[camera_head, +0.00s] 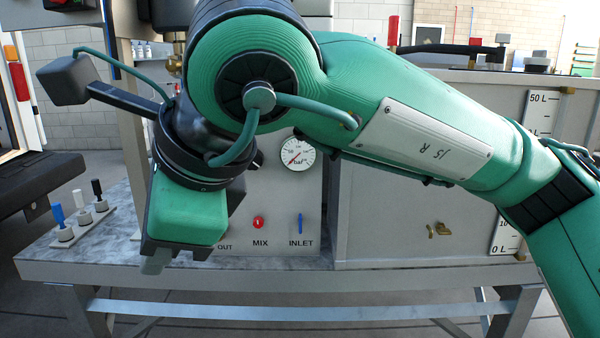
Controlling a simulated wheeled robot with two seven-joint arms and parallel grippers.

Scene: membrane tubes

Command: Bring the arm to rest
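My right arm (375,95), green with a pale plate, comes in from the right edge and bends down at the upper left. My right gripper (180,259) points down in front of the bench. Its two short grey fingertips show apart below the green hand, with nothing visible between them. The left arm and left gripper are not in view.
A grey bench (290,274) carries a panel (280,215) with a gauge (297,153), a red MIX knob (258,222) and a blue INLET lever (300,223). A tank (400,225) stands right. Several small handles stand on a strip (85,228) at left.

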